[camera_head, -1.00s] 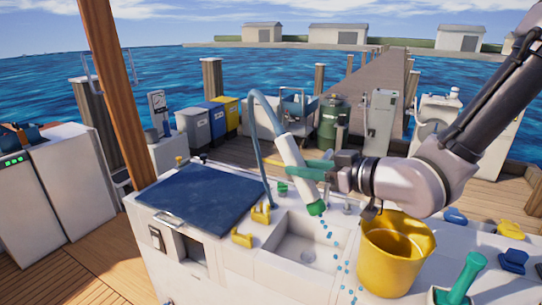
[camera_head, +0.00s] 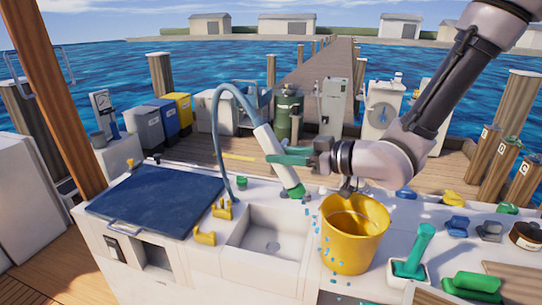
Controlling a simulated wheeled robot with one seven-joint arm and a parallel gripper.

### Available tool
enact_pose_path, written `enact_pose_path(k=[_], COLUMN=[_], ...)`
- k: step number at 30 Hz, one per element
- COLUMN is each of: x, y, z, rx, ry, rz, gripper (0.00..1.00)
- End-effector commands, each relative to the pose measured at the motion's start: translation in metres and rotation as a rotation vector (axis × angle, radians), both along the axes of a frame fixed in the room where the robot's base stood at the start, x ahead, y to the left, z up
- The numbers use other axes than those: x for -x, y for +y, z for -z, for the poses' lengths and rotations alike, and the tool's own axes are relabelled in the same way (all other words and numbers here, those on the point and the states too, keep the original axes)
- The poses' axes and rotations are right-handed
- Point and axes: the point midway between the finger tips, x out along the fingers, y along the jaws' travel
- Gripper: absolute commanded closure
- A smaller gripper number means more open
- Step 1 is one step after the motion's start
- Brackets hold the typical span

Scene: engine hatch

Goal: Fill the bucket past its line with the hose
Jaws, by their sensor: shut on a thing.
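The hose (camera_head: 222,105) arches up from the counter behind the sink to a white nozzle (camera_head: 270,145) with a green tip. My gripper (camera_head: 285,157) is shut on the nozzle, which tilts down to the right. Its tip is up and left of the yellow bucket (camera_head: 350,245). The bucket stands upright on the counter right of the sink. Blue water drops (camera_head: 314,228) fall along the bucket's left side and before its front wall. I cannot tell whether any land inside. The bucket's line and water level are not discernible.
The sink (camera_head: 265,240) lies left of the bucket, with yellow clips (camera_head: 205,238) and a dark blue hatch lid (camera_head: 155,200) further left. A green-handled brush (camera_head: 418,250), a green block (camera_head: 470,283) and other small items crowd the counter at right.

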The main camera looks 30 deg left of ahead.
Motion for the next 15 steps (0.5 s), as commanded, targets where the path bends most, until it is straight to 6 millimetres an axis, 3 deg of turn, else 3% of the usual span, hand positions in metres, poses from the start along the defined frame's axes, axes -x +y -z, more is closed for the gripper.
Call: enact_pose_path(k=[15], x=[-0.045], y=[-0.024], z=[0.008], rx=[-0.001], ry=[-0.001], rz=[0.001], gripper=[1.00])
